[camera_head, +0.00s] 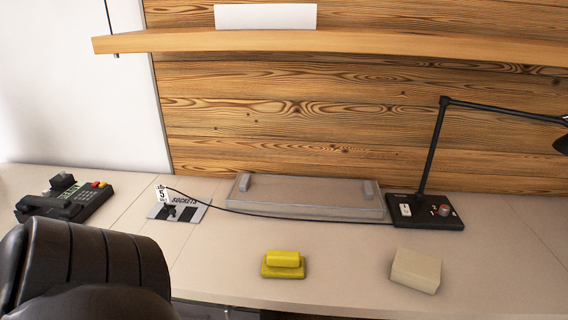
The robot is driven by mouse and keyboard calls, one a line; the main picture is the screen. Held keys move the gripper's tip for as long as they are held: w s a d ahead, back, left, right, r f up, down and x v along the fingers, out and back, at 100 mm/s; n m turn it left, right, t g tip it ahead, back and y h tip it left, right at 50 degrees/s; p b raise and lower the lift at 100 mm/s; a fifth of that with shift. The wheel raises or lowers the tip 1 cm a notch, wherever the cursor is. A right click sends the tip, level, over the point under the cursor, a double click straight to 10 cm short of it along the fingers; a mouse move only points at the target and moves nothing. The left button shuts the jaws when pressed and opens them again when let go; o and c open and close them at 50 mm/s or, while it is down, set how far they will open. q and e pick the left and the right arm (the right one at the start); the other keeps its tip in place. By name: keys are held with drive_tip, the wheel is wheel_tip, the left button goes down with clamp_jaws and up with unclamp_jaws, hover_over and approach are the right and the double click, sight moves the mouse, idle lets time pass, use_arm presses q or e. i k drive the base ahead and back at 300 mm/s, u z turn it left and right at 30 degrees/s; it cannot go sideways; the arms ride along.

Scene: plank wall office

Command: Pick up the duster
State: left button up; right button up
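A yellow two-tier block (283,264), which looks like the duster, lies flat near the front edge of the desk, a little left of a beige block. It has a flat, darker yellow base and a narrower, brighter yellow upper part. Nothing covers it. Neither of my grippers shows in the head view.
The beige block (415,270) lies to its right. Behind are a grey tray-like case (305,208), a lamp (425,212) with a cable, a socket plate (180,212) and a phone (65,200). A black chair (85,265) blocks the front left. A wooden shelf (330,42) hangs above.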

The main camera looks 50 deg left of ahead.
sight(276, 264)
drive_tip(key=u, duration=1.65)
